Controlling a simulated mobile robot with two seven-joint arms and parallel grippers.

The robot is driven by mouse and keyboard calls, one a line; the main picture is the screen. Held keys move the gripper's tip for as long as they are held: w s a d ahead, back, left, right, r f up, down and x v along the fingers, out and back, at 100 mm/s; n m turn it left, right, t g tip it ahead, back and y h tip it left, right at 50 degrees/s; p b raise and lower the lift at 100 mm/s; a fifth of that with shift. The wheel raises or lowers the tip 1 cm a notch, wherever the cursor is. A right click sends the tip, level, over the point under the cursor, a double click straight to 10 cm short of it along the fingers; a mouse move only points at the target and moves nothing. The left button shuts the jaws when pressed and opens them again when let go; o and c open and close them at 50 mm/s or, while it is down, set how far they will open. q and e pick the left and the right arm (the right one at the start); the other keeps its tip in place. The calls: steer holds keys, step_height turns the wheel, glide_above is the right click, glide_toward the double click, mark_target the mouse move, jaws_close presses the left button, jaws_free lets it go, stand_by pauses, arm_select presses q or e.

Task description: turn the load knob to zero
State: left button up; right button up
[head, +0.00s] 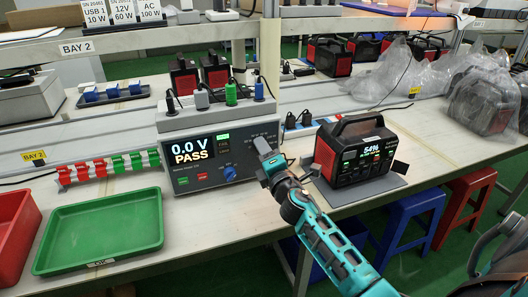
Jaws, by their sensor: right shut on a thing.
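The tester (200,150) is a grey box on the bench with a front panel. Its screen (193,149) reads 0.0 V and PASS. A blue knob (229,173) sits low on the panel, apart from my gripper. My right gripper (265,160) is at the right part of the panel, below small printed dial marks. It is shut on what appears to be the load knob, which the gripper hides, so the knob's pointer cannot be read. My left gripper is out of view.
A black and red power station (352,160) showing 54% stands just right of my gripper. Plugs stand on top of the tester. A green tray (101,232) and a red bin (15,235) lie to the left. Blue and red stools (411,225) stand below the bench.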

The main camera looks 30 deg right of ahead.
steer(key=n+p, duration=0.2)
steer(key=n, duration=0.8)
steer(key=shift+d+r+y+p, duration=0.1)
steer(key=shift+d+y+p, duration=0.05)
steer(key=shift+y+p, duration=0.15)
stand_by(0.4)
steer(key=o, duration=1.1)
steer(key=shift+c, duration=0.2)
steer(key=shift+s, duration=0.1)
